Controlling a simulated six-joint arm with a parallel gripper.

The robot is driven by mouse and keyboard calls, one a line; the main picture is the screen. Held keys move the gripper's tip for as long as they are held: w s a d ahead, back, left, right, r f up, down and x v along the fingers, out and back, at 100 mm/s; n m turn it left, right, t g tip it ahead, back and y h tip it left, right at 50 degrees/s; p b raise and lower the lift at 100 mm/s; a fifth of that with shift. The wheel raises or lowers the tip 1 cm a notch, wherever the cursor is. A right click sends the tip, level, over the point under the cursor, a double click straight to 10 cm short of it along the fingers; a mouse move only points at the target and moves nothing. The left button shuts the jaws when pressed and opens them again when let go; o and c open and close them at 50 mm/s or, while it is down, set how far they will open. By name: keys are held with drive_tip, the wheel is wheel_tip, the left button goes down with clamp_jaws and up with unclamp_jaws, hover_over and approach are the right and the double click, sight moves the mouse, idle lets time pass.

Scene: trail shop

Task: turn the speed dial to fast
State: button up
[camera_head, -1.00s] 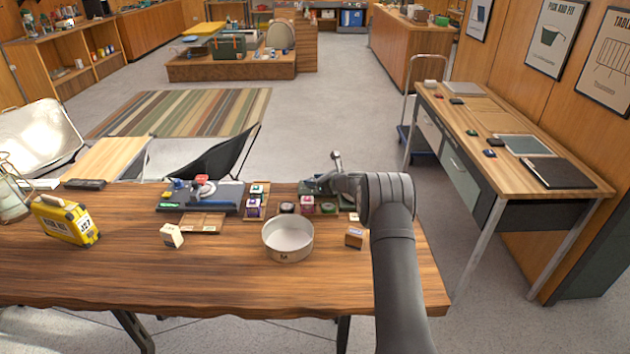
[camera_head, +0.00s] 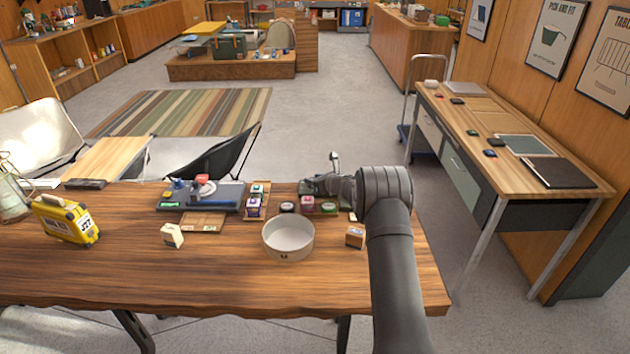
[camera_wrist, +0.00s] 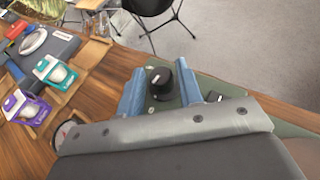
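A black round knob (camera_wrist: 159,82) with a white mark on top stands on a dark green panel (camera_wrist: 226,89) in the wrist view. No label is readable, so I cannot tell which is the speed dial. My gripper (camera_wrist: 161,73) is open, with its two blue fingers on either side of the first knob; a narrow gap seems to show around it. In the head view the green panel (camera_head: 308,187) is mostly hidden behind my arm and things in front.
A grey device with a red knob (camera_head: 202,179) stands left on the wooden table (camera_head: 150,275). Small purple and teal boxed items (camera_wrist: 55,73) stand beside the panel. A white round bowl (camera_head: 288,237), small boxes (camera_head: 355,237) and a yellow case (camera_head: 65,219) are nearer the front.

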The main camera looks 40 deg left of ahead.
drive_tip(key=shift+o, duration=1)
drive_tip(key=v, duration=1.7)
drive_tip(key=shift+d, duration=0.2)
drive_tip(key=s+a+r+n+g+h, duration=0.1)
drive_tip(key=s+a+n, duration=0.1)
drive_tip(key=n, duration=0.4)
drive_tip(key=s+a+r+n+g+h, duration=0.1)
drive_tip(key=s+a+n+h, duration=0.1)
drive_tip(key=a+n, duration=0.2)
drive_tip(key=s+a+r+n+g+h, duration=0.1)
drive_tip(key=s+a+n+g, duration=0.1)
drive_tip(key=n, duration=0.6)
drive_tip(key=shift+s+a+r+h, duration=0.1)
drive_tip(key=shift+a+r+h, duration=0.1)
drive_tip(key=shift+a, duration=0.15)
drive_tip(key=shift+s+a+r+h, duration=0.1)
drive_tip(key=shift+a+h, duration=0.1)
drive_tip(key=shift+a, duration=0.15)
drive_tip(key=w+a+r+n+t+h, duration=0.2)
drive_tip(key=w+r+n+t+h, duration=0.3)
drive_tip(key=n, duration=0.6)
drive_tip(key=x, duration=1.5)
drive_tip(key=shift+s+a+f, duration=0.1)
drive_tip(key=shift+a+f, duration=0.25)
drive_tip(key=shift+a, duration=0.1)
